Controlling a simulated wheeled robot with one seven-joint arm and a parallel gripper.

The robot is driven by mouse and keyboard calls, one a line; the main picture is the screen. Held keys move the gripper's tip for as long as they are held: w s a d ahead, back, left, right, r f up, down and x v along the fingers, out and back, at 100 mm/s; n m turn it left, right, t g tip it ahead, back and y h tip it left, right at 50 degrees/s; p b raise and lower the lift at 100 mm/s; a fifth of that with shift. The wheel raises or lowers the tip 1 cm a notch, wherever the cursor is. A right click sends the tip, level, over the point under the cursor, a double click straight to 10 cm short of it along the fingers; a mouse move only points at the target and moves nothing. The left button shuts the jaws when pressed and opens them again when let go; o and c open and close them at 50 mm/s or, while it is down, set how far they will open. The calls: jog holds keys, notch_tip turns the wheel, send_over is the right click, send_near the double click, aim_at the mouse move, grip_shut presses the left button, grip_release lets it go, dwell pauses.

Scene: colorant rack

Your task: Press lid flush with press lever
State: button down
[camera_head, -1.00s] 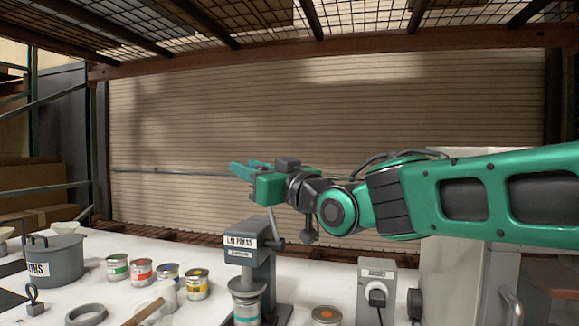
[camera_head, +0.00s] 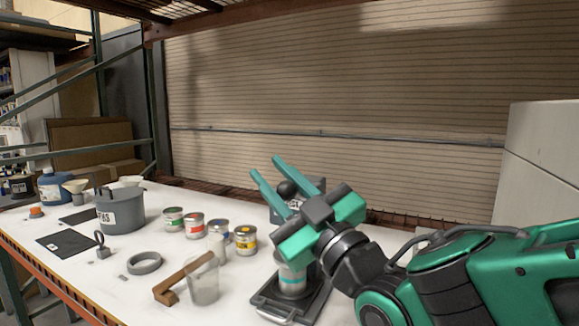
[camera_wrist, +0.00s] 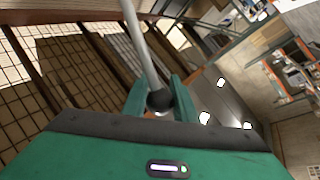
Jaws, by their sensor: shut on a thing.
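My gripper (camera_head: 267,168) has its teal fingers either side of the black ball knob (camera_head: 287,189) of the press lever. In the wrist view the knob (camera_wrist: 160,101) sits between the fingers, with the grey lever rod (camera_wrist: 141,45) running away from it. The grey lid press (camera_head: 318,185) is mostly hidden behind my gripper and wrist. A can (camera_head: 292,281) with a pale, teal-marked side stands upright on the dark press base (camera_head: 265,304). Its top and lid are hidden behind my gripper, so I cannot tell how the lid sits.
Several paint cans, including a yellow-labelled one (camera_head: 246,240), stand left of the press. A pale cabinet (camera_head: 545,160) stands at right.

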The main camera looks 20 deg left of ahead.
jog(key=shift+d+f, duration=0.1)
jog(key=shift+f, duration=0.4)
jog(key=c, duration=1.4)
grip_release()
jog(key=shift+d, duration=0.1)
jog(key=shift+c, duration=0.2)
jog(key=shift+r, duration=0.1)
jog(key=shift+s, duration=0.1)
jog(key=shift+s, duration=0.1)
